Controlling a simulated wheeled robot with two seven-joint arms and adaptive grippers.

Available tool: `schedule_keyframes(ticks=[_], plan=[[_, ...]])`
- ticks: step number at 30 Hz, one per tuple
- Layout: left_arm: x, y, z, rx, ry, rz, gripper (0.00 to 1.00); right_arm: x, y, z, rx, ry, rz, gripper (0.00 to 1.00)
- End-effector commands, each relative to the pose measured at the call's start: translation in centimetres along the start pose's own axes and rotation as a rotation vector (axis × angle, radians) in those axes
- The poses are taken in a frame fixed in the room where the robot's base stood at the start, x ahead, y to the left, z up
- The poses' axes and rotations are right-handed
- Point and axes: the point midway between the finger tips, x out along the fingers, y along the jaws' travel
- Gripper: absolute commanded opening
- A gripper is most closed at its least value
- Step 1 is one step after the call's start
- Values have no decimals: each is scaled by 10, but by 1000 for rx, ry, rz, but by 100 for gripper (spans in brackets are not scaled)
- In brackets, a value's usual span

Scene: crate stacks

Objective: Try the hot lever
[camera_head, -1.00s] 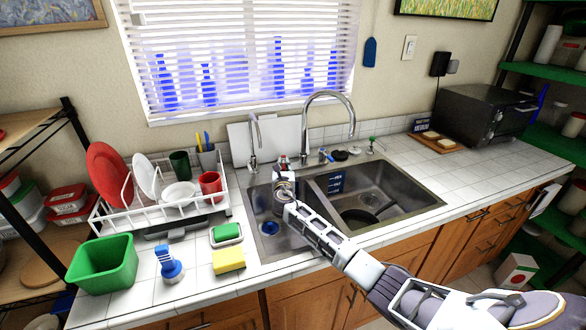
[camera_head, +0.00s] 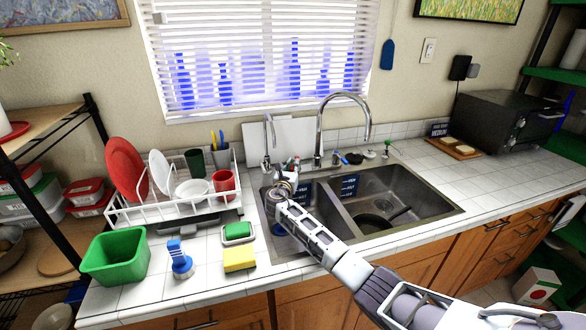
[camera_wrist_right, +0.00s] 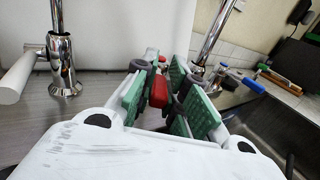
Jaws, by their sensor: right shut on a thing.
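My right gripper (camera_head: 287,172) reaches over the left sink basin, close in front of the small chrome tap (camera_head: 268,142) and left of the tall curved faucet (camera_head: 343,125). In the right wrist view its green-padded fingers (camera_wrist_right: 160,95) stand on both sides of a small red piece, which looks like the hot lever (camera_wrist_right: 158,91). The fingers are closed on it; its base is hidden. The small tap (camera_wrist_right: 63,65) with a white handle stands left of the fingers there, apart from them. The tall faucet (camera_wrist_right: 210,42) rises behind and to the right. My left gripper is out of view.
A dish rack (camera_head: 160,211) with plates and cups stands left of the sink. A green tub (camera_head: 115,262), a blue brush (camera_head: 180,262) and a yellow sponge (camera_head: 239,259) lie in front. A pan (camera_head: 372,224) is in the right basin. The counter to the right is mostly clear.

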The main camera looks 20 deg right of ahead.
Motion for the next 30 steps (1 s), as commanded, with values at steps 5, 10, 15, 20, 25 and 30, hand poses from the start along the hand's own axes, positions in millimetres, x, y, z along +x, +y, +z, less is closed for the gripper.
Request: schedule_keyframes(ticks=[5,10,15,20,25,30], plan=[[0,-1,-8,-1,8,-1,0,0,0,0,1,0,1,21],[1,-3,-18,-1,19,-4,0,0,0,0,1,0,1,36],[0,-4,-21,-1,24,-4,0,0,0,0,0,0,1,36],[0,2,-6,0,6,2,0,-1,0,0,0,0,1,36],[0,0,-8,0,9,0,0,-6,0,0,1,-1,2,36],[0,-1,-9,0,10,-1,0,-17,0,-1,0,0,2,36]])
